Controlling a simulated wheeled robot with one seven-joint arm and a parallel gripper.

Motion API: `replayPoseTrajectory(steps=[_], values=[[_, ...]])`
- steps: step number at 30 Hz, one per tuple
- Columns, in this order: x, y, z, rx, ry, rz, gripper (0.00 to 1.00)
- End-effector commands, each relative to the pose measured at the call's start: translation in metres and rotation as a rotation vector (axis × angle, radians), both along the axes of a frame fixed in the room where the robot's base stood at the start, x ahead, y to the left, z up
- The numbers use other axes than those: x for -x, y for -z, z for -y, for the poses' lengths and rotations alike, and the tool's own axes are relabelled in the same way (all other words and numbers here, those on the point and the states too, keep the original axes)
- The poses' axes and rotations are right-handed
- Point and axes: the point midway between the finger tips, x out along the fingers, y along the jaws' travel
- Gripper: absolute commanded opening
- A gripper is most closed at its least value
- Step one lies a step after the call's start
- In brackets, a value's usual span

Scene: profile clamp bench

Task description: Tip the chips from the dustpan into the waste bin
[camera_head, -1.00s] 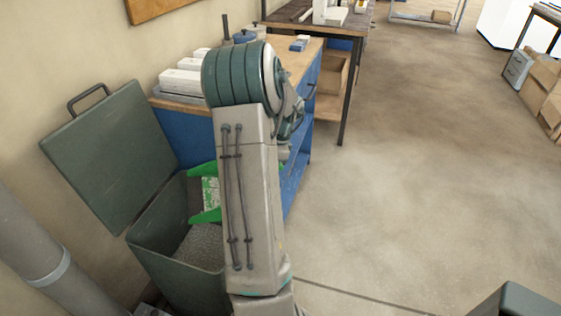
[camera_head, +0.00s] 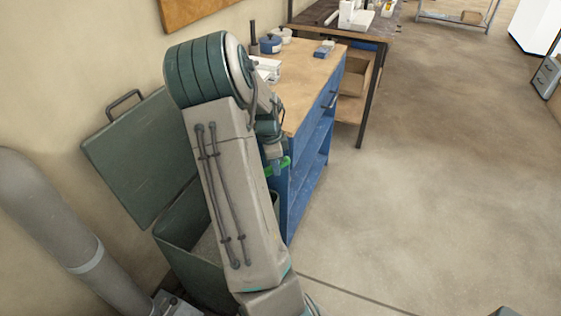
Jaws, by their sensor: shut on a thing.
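The dark green waste bin (camera_head: 181,252) stands against the wall at the left. Its lid (camera_head: 142,155) is swung open and leans back. Part of the bin's inside shows, with grey speckled material (camera_head: 206,246) in it; the arm hides the rest. The green dustpan (camera_head: 284,164) shows only as a small strip of edge to the right of my arm, beside the blue bench. The arm covers most of it, so I cannot tell whether chips lie on it. My gripper (camera_head: 277,167) is small and partly hidden, shut on the dustpan.
A blue workbench (camera_head: 318,90) with a wooden top holds tubs and small boxes, close to the right of my gripper. A grey pipe (camera_head: 60,230) runs at the lower left. The floor (camera_head: 430,190) on the right is clear.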

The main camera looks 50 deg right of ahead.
Motion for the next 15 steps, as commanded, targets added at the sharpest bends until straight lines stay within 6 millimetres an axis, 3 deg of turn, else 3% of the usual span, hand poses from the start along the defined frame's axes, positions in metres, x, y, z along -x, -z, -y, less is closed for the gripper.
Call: replayPoseTrajectory(steps=[1,15], values=[[-0.003,-0.009,-0.003,0.018,-0.005,-0.013,0.00],[-0.027,-0.029,-0.034,0.166,-0.005,-0.135,0.00]])
